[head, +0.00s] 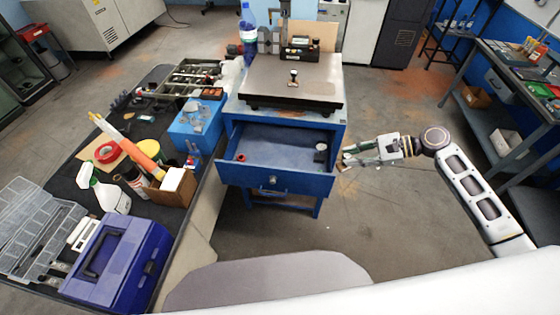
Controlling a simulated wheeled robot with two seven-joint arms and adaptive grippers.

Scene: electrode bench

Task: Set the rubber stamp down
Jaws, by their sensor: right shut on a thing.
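My right gripper (350,157) is just right of the open blue drawer (276,180), outside its side wall. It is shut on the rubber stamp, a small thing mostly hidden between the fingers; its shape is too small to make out. My left gripper is not in view.
The drawer holds a small red ring (241,157) and a small dark round thing (320,156); its middle is bare. A cluttered table (65,185) stands left, a grey shelf bench (490,120) right.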

